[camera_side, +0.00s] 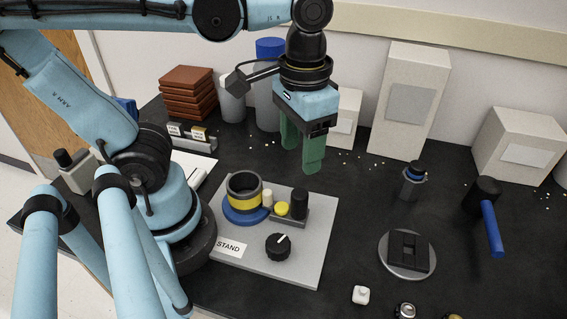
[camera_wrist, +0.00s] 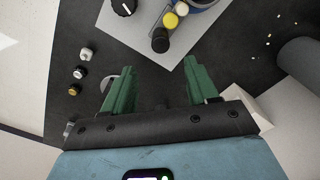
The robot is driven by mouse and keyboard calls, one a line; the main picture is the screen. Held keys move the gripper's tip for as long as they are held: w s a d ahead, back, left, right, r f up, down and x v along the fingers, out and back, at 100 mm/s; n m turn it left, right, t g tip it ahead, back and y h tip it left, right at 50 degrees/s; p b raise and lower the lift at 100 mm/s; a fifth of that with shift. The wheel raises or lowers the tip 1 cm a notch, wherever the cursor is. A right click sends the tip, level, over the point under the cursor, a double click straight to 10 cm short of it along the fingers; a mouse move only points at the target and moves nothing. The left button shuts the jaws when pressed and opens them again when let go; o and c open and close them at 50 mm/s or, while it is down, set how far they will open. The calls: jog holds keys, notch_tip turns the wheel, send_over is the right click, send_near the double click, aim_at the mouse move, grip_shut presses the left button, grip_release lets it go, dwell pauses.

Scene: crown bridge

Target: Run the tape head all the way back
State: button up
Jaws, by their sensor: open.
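No part is marked as a tape head, and I cannot tell which one it is. A grey board (camera_side: 305,262) labelled STAND carries a dark cup with a yellow band (camera_side: 243,196) on a blue ring. Beside it, a small grey base holds a cream peg (camera_side: 267,197), a yellow button (camera_side: 282,209) and a black cylinder (camera_side: 299,204). A black knob (camera_side: 278,247) with a white pointer sits nearer the front. My gripper (camera_side: 302,158) has green fingers, open and empty, above the table behind the board. In the wrist view its fingers (camera_wrist: 158,80) stand apart.
A black slotted block (camera_side: 408,250) sits on a round grey plate at right. A blue-handled hammer (camera_side: 491,228) and a dark bottle (camera_side: 412,182) stand beyond. Pale boxes (camera_side: 403,105) line the wall; brown blocks (camera_side: 188,92) are stacked at back left. Small jars (camera_side: 361,294) lie in front.

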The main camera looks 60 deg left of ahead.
aim_at(299, 194)
jog(key=shift+f, duration=5.85)
jog(key=c, duration=1.1)
